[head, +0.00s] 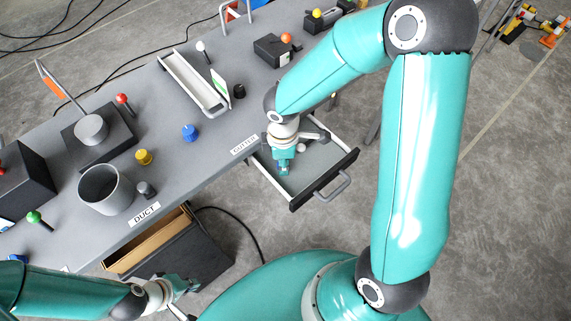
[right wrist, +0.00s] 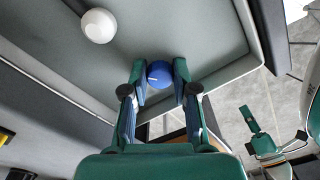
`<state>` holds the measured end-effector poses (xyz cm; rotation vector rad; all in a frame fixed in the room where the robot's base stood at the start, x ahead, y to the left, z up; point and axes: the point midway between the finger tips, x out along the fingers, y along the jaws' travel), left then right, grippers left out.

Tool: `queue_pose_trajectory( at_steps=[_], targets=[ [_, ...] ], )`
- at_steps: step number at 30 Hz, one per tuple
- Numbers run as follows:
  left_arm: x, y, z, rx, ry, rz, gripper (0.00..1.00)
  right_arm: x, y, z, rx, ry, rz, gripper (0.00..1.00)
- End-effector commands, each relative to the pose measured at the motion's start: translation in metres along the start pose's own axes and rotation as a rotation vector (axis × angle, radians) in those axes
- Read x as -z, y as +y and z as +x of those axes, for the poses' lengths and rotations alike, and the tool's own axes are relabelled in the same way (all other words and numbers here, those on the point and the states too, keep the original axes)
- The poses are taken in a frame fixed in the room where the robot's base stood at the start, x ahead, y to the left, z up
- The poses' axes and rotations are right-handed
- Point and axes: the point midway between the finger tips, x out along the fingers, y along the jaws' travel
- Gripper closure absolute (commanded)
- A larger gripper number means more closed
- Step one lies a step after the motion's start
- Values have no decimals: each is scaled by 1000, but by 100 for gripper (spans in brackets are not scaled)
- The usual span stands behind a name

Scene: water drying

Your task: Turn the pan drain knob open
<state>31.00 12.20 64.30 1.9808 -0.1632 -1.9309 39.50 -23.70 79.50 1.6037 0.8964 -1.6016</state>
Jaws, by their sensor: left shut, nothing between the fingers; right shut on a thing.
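The grey pan (head: 318,160), a drawer-like tray with a dark front and grey handle, is pulled out from the table edge. My right gripper (head: 283,170) reaches down into it. In the right wrist view its fingertips are shut on a round blue knob (right wrist: 159,73) with a short pale mark on its face. In the head view the gripper hides this knob. A white ball (right wrist: 98,26) lies in the pan apart from the fingers. My left gripper (head: 186,285) is shut and empty, low beside the table front.
An open dark box (head: 170,246) stands below the table's front edge. Floor right of the pan is clear.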

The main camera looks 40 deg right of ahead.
Motion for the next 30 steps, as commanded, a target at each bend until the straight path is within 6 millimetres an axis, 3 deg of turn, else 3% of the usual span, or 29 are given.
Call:
queue_pose_trajectory(
  at_steps=[3,15,30],
  targets=[
    [0,-6,18,0,0,0,100,3,-1,6,0,6,110,100],
    [0,-18,51,0,0,0,100,3,-2,4,3,4,467,100],
    [0,-24,66,0,0,0,100,3,-2,1,4,2,683,100]
  ],
)
